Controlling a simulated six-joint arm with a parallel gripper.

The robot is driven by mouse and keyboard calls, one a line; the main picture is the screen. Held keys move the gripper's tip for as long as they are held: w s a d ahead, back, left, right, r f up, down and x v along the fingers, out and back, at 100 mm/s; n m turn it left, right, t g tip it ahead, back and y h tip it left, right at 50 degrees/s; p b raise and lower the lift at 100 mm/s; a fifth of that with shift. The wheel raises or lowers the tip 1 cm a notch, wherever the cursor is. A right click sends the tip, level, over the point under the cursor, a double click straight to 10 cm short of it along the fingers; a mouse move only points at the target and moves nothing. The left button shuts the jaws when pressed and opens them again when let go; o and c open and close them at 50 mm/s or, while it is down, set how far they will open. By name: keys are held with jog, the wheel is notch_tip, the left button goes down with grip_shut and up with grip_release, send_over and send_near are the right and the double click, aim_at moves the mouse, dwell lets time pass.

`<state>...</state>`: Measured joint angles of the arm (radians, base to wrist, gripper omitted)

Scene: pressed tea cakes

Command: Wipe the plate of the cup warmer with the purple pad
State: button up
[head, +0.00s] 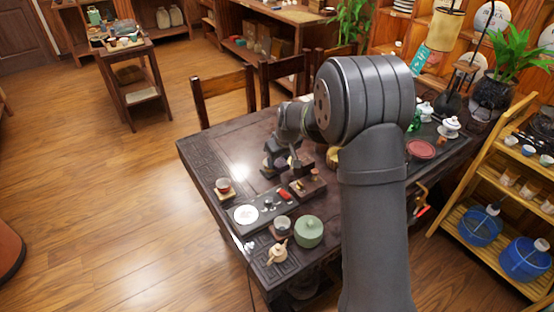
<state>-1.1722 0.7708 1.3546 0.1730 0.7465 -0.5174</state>
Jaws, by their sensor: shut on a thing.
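The cup warmer (262,212) is a dark, flat unit at the near left of the table. Its plate (246,214) is a pale, round disc at the unit's left end. My gripper (272,172) is beyond the warmer, above the table, and apart from the plate. It is shut on a small dark thing. The thing is too small and shaded for me to tell its colour or whether it is the purple pad. I make out no purple pad elsewhere. My arm hides the middle and right of the table.
The table's far left is clear.

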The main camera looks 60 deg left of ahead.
jog(key=shift+c, duration=1.3)
jog(key=shift+s+n, duration=0.4)
jog(key=shift+c, duration=0.2)
jog(key=s+n+g+h, duration=0.1)
jog(key=s+n+g, duration=0.2)
jog(key=s+n, duration=0.55)
jog(key=n+h, duration=0.2)
jog(key=n, duration=0.7)
send_over(241, 213)
jog(key=w+a, duration=0.1)
jog(key=shift+a+f, duration=0.15)
jog(key=shift+f, duration=3.65)
jog(key=shift+d+f, duration=0.2)
jog(key=shift+d, duration=0.55)
jog(key=shift+c, duration=0.3)
jog(key=shift+d, duration=2.6)
jog(key=a, duration=0.6)
jog(key=shift+a, duration=0.25)
jog(key=shift+a+r, duration=0.2)
notch_tip(241, 213, up, 8)
jog(key=shift+w+d+f, duration=0.1)
